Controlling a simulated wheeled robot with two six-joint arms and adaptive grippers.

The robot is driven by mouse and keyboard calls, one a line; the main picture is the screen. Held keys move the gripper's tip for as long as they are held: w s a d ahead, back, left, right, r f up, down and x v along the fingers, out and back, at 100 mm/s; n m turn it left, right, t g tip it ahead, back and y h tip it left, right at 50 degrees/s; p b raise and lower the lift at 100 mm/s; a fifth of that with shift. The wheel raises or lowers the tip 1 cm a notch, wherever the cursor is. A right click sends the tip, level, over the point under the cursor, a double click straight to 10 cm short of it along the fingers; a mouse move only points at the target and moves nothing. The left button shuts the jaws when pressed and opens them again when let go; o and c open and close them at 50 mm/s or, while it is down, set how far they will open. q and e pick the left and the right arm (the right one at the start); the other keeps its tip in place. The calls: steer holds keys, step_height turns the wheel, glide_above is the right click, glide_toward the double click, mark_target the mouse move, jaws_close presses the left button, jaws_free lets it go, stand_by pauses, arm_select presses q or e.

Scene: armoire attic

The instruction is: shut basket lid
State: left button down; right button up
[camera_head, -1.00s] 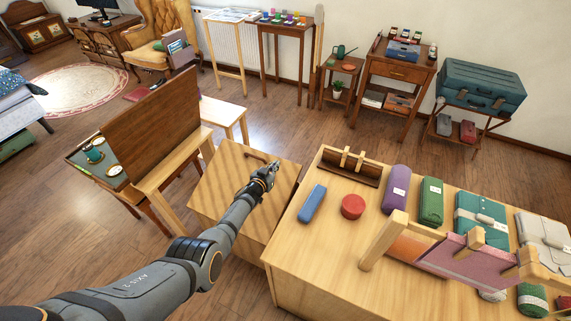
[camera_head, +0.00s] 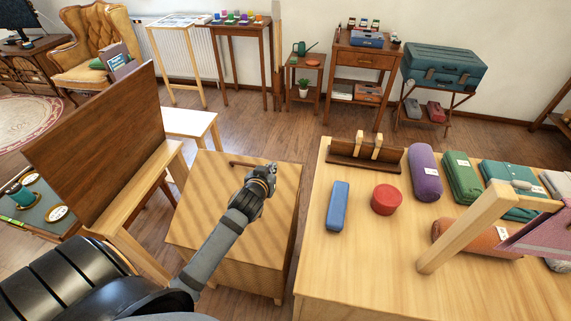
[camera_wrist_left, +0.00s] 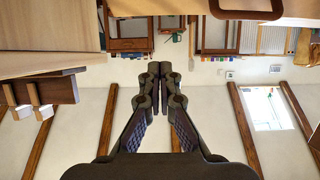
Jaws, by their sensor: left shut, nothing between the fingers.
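A light wooden box (camera_head: 240,275) stands in the middle of the head view. Its top, which I take to be the basket lid (camera_head: 205,205), looks flat on the box, with striped light across it. I cannot tell if a gap is left under it. A dark brown handle (camera_head: 240,163) lies at its far edge, and also shows in the left wrist view (camera_wrist_left: 245,13). My left gripper (camera_head: 268,168) is over the far right part of the top, just right of the handle. It is shut and empty, its fingertips together in the wrist view (camera_wrist_left: 152,68). My right gripper is out of view.
A wooden table (camera_head: 345,275) at right holds a blue block (camera_head: 338,206), a red round tin (camera_head: 386,200) and several rolled cloths. A tall brown panel (camera_head: 100,145) stands left of the box. A low pale stool (camera_head: 190,123) is behind it. Floor shows between box and back wall.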

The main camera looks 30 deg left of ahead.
arm_select(q)
glide_above(279, 168)
steer(key=s, duration=0.1)
steer(key=f, duration=0.4)
steer(key=shift+s+d+b, duration=0.15)
steer(key=shift+d+b, duration=0.05)
steer(key=shift+b, duration=0.2)
steer(key=shift+w+a+f, duration=0.1)
steer(key=shift+w+f, duration=0.1)
steer(key=shift+f, duration=0.45)
steer(key=shift+w+f, duration=0.15)
steer(key=shift+f, duration=0.45)
steer(key=shift+w+a+f+b, duration=0.1)
steer(key=shift+w+f+b, duration=0.15)
steer(key=shift+f, duration=0.3)
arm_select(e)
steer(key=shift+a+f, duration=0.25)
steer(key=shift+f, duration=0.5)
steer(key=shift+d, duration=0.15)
